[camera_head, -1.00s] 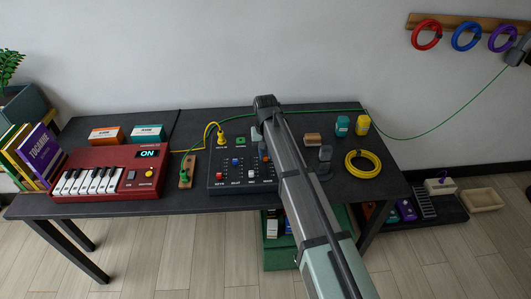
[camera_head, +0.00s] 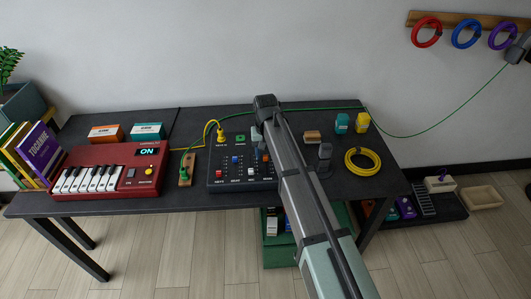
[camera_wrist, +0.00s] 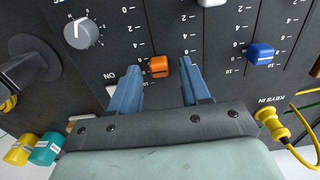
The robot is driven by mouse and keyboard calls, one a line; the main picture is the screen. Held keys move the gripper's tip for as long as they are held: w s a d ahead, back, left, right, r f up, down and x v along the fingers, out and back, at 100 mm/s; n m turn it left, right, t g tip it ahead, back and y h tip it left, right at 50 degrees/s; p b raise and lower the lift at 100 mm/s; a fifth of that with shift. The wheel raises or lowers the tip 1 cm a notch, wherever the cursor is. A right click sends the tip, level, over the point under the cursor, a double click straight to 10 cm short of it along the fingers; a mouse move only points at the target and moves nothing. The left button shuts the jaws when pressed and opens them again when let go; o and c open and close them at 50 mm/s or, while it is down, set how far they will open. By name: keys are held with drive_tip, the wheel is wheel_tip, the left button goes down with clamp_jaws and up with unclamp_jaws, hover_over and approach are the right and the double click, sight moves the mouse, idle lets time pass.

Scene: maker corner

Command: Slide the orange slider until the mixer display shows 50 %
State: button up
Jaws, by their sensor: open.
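The dark mixer (camera_head: 213,178) stands on the table, partly behind my arm in the head view. The orange slider (camera_wrist: 159,67) sits in its slot beside a printed scale in the wrist view. My gripper (camera_wrist: 160,65) is open, with one blue finger on each side of the orange slider and a visible gap on both sides. The right-hand gap looks a little wider. In the head view my fingers are mostly hidden.
A blue slider (camera_wrist: 260,53) and a white slider (camera_wrist: 211,2) lie right of my fingers. A grey knob (camera_wrist: 82,32) is at left. A yellow plug (camera_wrist: 272,124) with its cable is at lower right. The red keyboard (camera_head: 105,172) stands left of the mixer.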

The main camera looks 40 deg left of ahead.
wheel_tip(320, 180, up, 14)
drive_tip(key=shift+f, duration=0.15)
idle(0.4)
drive_tip(key=shift+d+f, duration=0.1)
idle(0.4)
